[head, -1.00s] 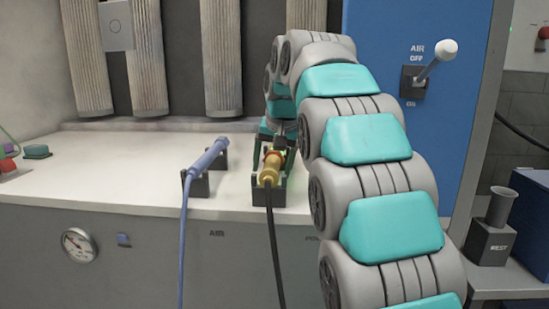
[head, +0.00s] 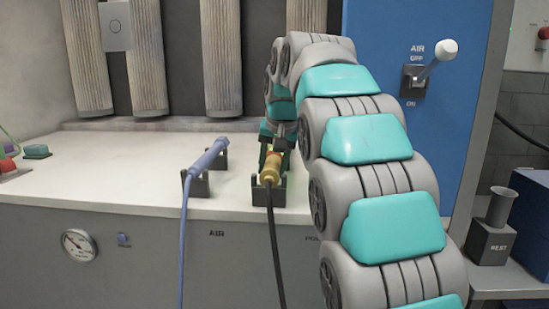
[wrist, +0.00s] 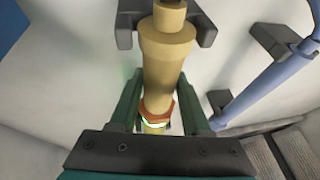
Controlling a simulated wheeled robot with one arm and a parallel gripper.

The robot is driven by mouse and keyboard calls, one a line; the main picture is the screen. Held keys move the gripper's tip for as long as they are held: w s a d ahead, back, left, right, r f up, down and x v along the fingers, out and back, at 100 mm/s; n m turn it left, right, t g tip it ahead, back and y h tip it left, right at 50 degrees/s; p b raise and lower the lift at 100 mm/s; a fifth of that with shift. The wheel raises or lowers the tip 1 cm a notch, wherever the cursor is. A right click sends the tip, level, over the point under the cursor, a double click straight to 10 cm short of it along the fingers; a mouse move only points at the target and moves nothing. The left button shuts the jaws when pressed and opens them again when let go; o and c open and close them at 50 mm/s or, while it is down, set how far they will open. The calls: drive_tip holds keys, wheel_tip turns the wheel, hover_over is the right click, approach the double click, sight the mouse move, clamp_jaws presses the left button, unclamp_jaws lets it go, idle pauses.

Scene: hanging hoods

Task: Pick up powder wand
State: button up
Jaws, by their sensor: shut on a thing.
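The powder wand (head: 271,168) is yellow-brass with an orange collar and a black hose that hangs over the front edge. It lies in a dark cradle (head: 282,197) on the white bench top, above a partly hidden "PO" label. My gripper (head: 275,146) is around its far part, largely hidden behind my arm in the head view. In the wrist view the wand (wrist: 168,65) runs between the green fingers of my gripper (wrist: 160,92), which are shut on it. Its end by the hose still lies at the cradle's dark prongs (wrist: 126,30).
A blue wand (head: 209,156) with a blue hose rests in cradles to the left, above the "AIR" label. A blue cabinet (head: 400,150) with a white-knobbed lever (head: 437,62) stands to the right. Ribbed grey columns (head: 222,60) hang behind.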

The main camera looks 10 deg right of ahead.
clamp_jaws()
drive_tip(key=shift+r, duration=0.15)
